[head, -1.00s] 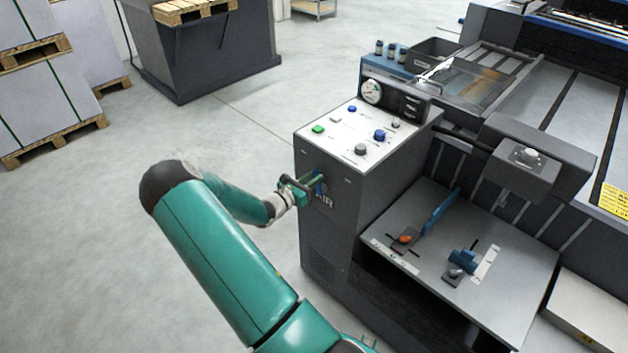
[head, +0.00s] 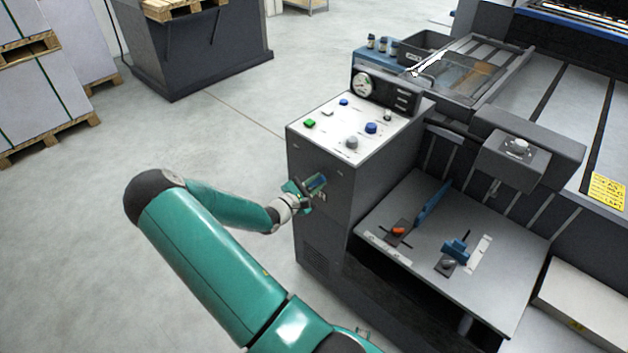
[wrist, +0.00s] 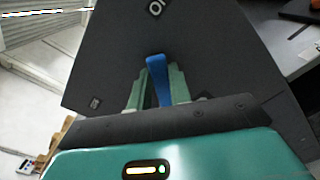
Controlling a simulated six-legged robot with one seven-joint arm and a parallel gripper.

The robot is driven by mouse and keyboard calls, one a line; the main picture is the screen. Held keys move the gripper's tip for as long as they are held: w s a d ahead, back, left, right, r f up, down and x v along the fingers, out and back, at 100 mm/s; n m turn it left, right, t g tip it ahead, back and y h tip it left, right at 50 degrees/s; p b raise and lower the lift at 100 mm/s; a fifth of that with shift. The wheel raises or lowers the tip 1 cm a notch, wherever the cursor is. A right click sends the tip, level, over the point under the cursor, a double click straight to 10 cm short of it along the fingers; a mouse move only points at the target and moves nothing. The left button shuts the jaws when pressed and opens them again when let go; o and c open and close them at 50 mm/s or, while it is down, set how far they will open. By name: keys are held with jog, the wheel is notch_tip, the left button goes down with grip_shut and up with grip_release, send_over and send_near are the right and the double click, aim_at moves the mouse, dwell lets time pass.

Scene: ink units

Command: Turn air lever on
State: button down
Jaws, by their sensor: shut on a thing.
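The air lever is a blue handle on the dark side face of the control box. In the wrist view the lever (wrist: 158,80) stands between my two green fingers, with white lettering on the panel beyond its tip, partly cut off. In the head view the lever (head: 318,181) shows as a small blue piece at the fingers, tilted up to the right. My gripper (head: 306,187) is at the box face and shut on the lever; its fingers also show in the wrist view (wrist: 157,95). The lever's base is partly hidden by the fingers.
The control box top (head: 345,128) carries several coloured buttons, with a pressure gauge (head: 363,86) behind. To the right is a grey shelf (head: 420,250) with an orange-knobbed and a blue part. Open floor (head: 150,130) lies left of the box, with pallet stacks (head: 40,90) farther left.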

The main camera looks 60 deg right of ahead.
jog(key=shift+s+f+m, duration=0.25)
jog(key=shift+m, duration=0.45)
jog(key=shift+s, duration=0.1)
jog(key=c, duration=1.3)
grip_release()
jog(key=a, duration=0.4)
jog(key=w+a, duration=0.1)
jog(key=a, duration=0.4)
jog(key=w+a, duration=0.1)
jog(key=a, duration=0.3)
jog(key=shift+w+a, duration=0.1)
jog(key=shift+a, duration=0.25)
